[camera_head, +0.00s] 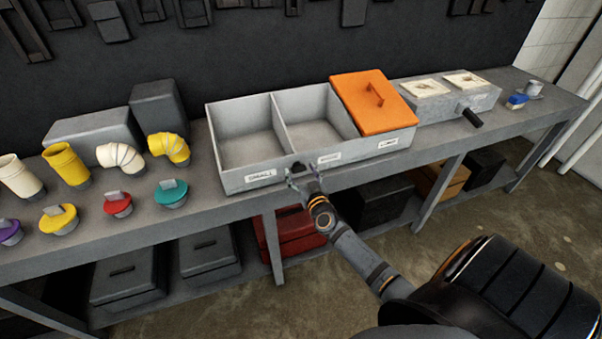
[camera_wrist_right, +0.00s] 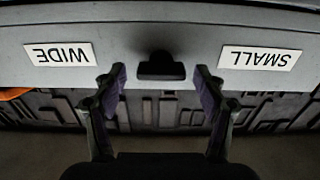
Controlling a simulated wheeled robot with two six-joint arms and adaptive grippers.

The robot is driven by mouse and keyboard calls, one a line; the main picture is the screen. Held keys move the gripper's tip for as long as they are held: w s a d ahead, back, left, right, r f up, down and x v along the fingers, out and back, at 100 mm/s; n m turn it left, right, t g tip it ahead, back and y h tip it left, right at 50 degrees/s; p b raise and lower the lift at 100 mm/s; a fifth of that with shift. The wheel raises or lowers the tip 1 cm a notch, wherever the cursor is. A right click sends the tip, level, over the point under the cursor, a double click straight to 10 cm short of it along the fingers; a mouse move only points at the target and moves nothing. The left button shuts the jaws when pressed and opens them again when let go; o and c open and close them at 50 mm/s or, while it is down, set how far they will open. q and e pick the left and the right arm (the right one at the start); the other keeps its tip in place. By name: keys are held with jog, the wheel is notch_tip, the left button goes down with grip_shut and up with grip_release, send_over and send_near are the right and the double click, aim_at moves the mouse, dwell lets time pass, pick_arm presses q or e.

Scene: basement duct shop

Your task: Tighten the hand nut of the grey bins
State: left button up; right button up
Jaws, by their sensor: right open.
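The grey bins (camera_head: 237,180) stand on the workbench in the head view, with two open, empty compartments and a third under an orange lid (camera_head: 372,101). A dark hand nut (camera_wrist_right: 160,66) sticks out of their front wall between the SMALL label (camera_wrist_right: 258,57) and the WIDE label (camera_wrist_right: 58,54), which appear upside down in the wrist view. My right gripper (camera_wrist_right: 160,82) is open, its fingers on either side of the nut with gaps to it. In the head view the right gripper (camera_head: 303,176) is at the bins' front wall. My left gripper is out of view.
Duct elbows (camera_head: 122,157) and coloured round caps (camera_head: 117,204) stand on the bench (camera_head: 205,212) left of the bins. A grey block with a dark handle (camera_head: 448,105) stands right of them. Dark and red boxes sit on the lower shelf. Floor in front is clear.

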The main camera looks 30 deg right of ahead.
jog(key=shift+a, duration=0.1)
jog(key=c, duration=1.2)
jog(key=shift+o, duration=0.2)
jog(key=shift+m, duration=0.3)
jog(key=m+p, duration=0.1)
jog(key=m, duration=0.2)
jog(key=shift+m, duration=0.3)
jog(key=m, duration=0.4)
jog(key=shift+d+m, duration=0.2)
jog(key=shift+m, duration=0.1)
jog(key=m, duration=0.4)
jog(key=shift+f+m, duration=0.15)
jog(key=shift+m, duration=0.15)
jog(key=shift+s+f+m+b, duration=0.1)
jog(key=shift+m+b, duration=0.4)
jog(key=shift+m, duration=1.7)
